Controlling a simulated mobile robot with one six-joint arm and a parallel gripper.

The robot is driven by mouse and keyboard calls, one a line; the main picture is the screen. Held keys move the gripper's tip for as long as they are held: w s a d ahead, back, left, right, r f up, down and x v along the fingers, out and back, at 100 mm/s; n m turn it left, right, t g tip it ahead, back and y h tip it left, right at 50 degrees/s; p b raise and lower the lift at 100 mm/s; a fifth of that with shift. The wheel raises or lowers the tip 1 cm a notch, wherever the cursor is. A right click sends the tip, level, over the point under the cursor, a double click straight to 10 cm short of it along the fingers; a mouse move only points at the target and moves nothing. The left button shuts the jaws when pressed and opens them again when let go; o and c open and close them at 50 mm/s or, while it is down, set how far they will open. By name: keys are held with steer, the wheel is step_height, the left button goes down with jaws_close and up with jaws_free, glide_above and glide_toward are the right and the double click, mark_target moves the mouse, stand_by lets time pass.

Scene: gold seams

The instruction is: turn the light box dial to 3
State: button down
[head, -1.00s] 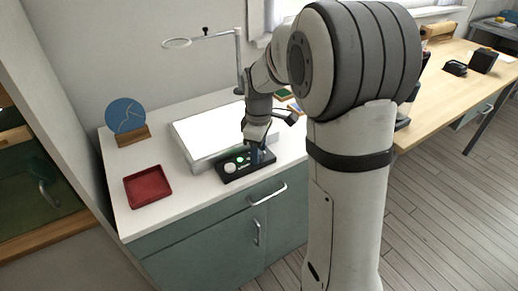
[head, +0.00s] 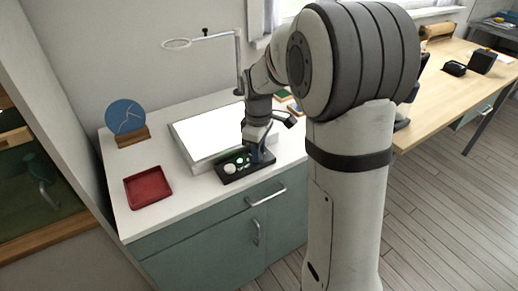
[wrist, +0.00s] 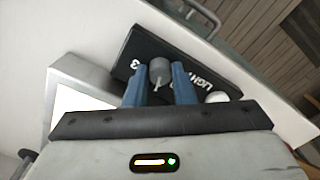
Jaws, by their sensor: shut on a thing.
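The light box (head: 209,135) lies on the white counter, its top panel glowing white. A black control strip (head: 229,178) lies along its front edge, with a white round knob (head: 230,169) and a small green light (head: 239,160). In the wrist view, the strip (wrist: 141,47) shows a "3" and part of the word "LIGHT". The grey dial (wrist: 160,68) with a pale pointer line stands between the blue fingers of my gripper (wrist: 159,86). My gripper is shut on the dial. In the head view, my gripper (head: 259,157) covers the dial.
A red tray (head: 148,187) sits at the front left of the counter. A blue disc with pale seams (head: 125,117) stands in a wooden holder behind it. A ring on a metal stand (head: 239,60) rises behind the light box. A cabinet handle (head: 267,195) sticks out below.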

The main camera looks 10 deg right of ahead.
steer(key=m+p, duration=0.1)
steer(key=m, duration=0.3)
steer(key=shift+r, duration=0.15)
steer(key=m+p, duration=0.1)
steer(key=m, duration=0.3)
steer(key=shift+m, duration=0.3)
steer(key=m+p, duration=0.1)
steer(key=m, duration=0.3)
steer(key=shift+w, duration=0.1)
steer(key=shift+m+p, duration=0.3)
steer(key=shift+m, duration=1.9)
steer(key=c, duration=1.2)
jaws_free()
steer(key=shift+c, duration=0.2)
